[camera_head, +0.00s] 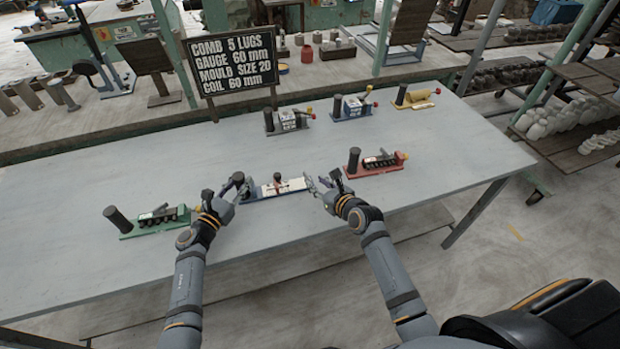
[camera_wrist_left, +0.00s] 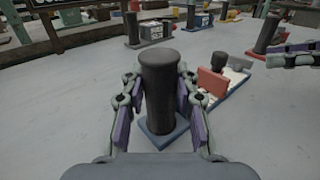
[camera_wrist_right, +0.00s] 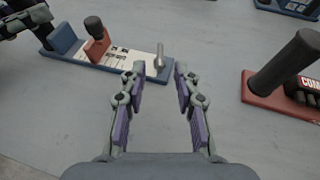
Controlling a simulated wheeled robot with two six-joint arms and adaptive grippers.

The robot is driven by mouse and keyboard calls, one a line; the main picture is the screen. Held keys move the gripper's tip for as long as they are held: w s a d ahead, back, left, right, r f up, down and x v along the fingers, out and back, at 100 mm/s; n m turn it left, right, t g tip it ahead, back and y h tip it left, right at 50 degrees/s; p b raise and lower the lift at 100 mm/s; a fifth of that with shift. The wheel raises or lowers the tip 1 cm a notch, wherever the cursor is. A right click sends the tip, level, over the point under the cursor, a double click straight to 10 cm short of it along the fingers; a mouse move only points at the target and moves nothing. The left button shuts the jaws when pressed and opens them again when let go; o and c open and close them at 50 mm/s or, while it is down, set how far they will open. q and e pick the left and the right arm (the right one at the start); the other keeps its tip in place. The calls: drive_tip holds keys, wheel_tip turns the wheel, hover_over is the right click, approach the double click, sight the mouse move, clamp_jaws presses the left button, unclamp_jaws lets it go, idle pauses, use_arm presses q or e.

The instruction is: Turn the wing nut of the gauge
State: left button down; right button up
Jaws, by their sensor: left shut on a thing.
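The gauge (camera_head: 291,186) is a blue base with a white scale strip, a red slider (camera_wrist_right: 97,46) topped by a dark knob (camera_wrist_right: 93,24), and a small grey upright peg (camera_wrist_right: 159,57) at its right end. I cannot tell which part is the wing nut. My left gripper (camera_head: 238,187) is shut on the dark post (camera_wrist_left: 160,90) at the gauge's left end; the post stands upright between its fingers in the left wrist view (camera_wrist_left: 158,82). My right gripper (camera_head: 316,185) is open and empty by the right end. In the right wrist view (camera_wrist_right: 160,72) the peg shows just beyond its fingertips.
A green-based tool (camera_head: 158,222) lies left, and a red-based tool (camera_head: 375,166) with a dark post stands right. Several more tools stand behind. A black sign (camera_head: 233,62) at the table's back reads "GAUGE 60 mm" among other lines. The table (camera_head: 110,262) is otherwise clear.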

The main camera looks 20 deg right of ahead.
sight(309, 177)
drive_tip(key=x, duration=0.5)
drive_tip(key=shift+w+f, duration=0.2)
drive_tip(key=shift+w, duration=0.05)
drive_tip(key=shift+c, duration=0.4)
clamp_jaws()
